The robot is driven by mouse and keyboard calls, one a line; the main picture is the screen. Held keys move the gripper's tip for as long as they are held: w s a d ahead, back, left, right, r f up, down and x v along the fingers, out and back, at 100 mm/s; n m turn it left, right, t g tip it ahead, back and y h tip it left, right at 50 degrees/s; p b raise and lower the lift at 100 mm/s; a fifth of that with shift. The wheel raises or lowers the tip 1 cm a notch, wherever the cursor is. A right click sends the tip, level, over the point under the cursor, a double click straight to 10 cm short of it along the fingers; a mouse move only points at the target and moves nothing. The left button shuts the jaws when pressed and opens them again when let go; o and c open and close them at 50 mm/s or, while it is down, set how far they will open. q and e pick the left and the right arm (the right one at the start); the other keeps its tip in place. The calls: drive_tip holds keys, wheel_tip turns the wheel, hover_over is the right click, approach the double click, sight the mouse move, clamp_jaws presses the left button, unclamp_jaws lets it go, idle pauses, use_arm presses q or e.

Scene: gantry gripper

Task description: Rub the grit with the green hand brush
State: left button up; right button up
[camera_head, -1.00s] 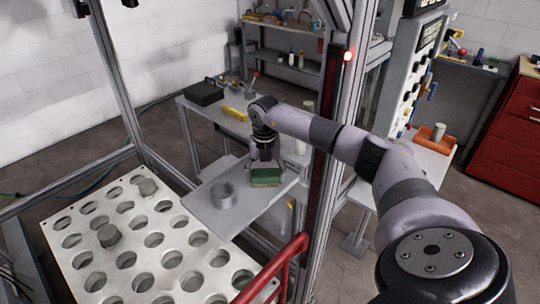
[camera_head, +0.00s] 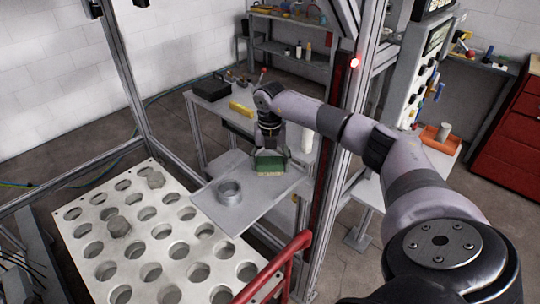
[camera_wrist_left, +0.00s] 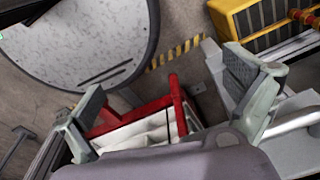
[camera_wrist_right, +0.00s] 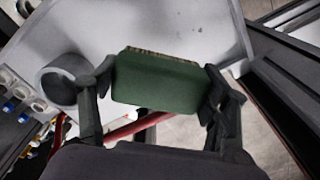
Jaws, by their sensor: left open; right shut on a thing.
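The green hand brush (camera_head: 270,164) is a green block with a tan bristle edge, held at the metal shelf. My right gripper (camera_head: 269,148) is shut on it from above. In the right wrist view the brush (camera_wrist_right: 158,82) sits between the two fingers (camera_wrist_right: 160,95), bristles facing the grey plate. I cannot tell whether the bristles touch the plate. Small dark specks, perhaps the grit (camera_wrist_right: 222,40), show on the plate to the right of the brush. My left gripper (camera_wrist_left: 160,95) is open and empty, away from the shelf.
A grey metal ring (camera_head: 229,191) stands on the shelf plate (camera_head: 236,215), left of the brush; it also shows in the right wrist view (camera_wrist_right: 62,84). A perforated plate (camera_head: 160,235) with several round holes lies left. A red rail (camera_head: 275,268) and a frame post (camera_head: 340,130) stand close by.

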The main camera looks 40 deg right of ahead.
drive_tip(key=shift+r, duration=0.6)
drive_tip(key=shift+r+p, duration=1.3)
drive_tip(key=shift+r, duration=0.25)
drive_tip(key=shift+f, duration=0.1)
